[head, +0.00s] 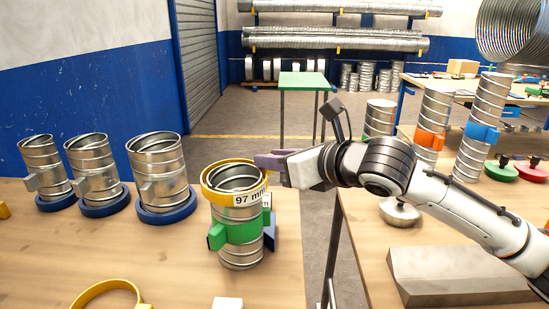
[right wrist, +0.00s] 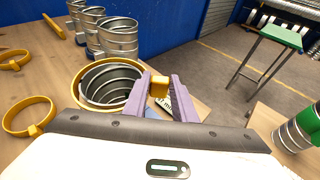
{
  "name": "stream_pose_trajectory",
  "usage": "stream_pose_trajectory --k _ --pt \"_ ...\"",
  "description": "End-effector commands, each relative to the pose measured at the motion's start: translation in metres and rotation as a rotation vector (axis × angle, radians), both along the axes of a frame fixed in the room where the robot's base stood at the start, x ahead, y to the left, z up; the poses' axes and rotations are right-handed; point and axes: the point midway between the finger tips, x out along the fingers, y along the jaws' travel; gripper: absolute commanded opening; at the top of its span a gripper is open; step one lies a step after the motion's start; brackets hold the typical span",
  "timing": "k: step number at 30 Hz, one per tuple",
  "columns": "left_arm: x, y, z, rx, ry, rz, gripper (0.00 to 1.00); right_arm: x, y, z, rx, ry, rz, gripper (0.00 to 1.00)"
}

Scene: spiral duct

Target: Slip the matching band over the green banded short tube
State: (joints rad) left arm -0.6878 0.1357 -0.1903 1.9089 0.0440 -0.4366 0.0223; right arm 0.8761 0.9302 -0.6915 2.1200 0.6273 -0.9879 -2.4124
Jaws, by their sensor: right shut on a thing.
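The green banded short tube (head: 239,252) stands upright near the right edge of the left table, a green clamp (head: 238,231) around its middle. A yellow band (head: 212,195) with a "97 mm" label encircles the tube's top end, close to level with the rim. The band also shows around the tube mouth (right wrist: 103,81) in the right wrist view. My right gripper (right wrist: 159,88) is shut on the band's yellow tab, to the right of the tube; it also shows in the head view (head: 268,163). My left gripper is not in view.
Three plain metal tubes in blue bases stand at the left, the nearest being the largest (head: 157,170). Another yellow band (head: 108,287) lies on the table front. A gap separates this table from the right bench, which holds tubes with orange (head: 428,139) and blue (head: 481,132) clamps.

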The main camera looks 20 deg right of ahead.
Motion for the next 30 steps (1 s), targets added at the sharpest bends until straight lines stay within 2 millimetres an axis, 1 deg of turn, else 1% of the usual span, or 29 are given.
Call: stream_pose_trajectory --k 1,5,6,9,20,23,26,30 --pt "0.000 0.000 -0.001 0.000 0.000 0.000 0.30 -0.002 0.001 -0.019 -0.010 0.043 0.000 0.02" --pt "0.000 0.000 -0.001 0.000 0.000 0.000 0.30 -0.002 0.000 -0.019 -0.011 0.043 0.000 0.02" --pt "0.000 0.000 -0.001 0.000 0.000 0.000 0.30 -0.002 0.000 -0.019 -0.011 0.043 -0.001 0.31" --pt "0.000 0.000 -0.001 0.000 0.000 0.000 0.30 -0.002 0.001 -0.019 -0.011 0.043 0.000 0.46" --pt "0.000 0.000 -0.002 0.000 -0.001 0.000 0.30 -0.003 0.002 -0.019 -0.011 0.043 0.003 0.46" --pt "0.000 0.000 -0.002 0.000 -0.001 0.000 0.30 -0.007 0.000 -0.017 -0.013 0.040 0.003 0.46" --pt "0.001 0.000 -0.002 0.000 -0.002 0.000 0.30 -0.018 -0.005 -0.012 -0.015 0.036 0.002 0.46" --pt "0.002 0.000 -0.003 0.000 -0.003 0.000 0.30 -0.042 -0.015 0.000 -0.015 0.028 -0.003 0.46"
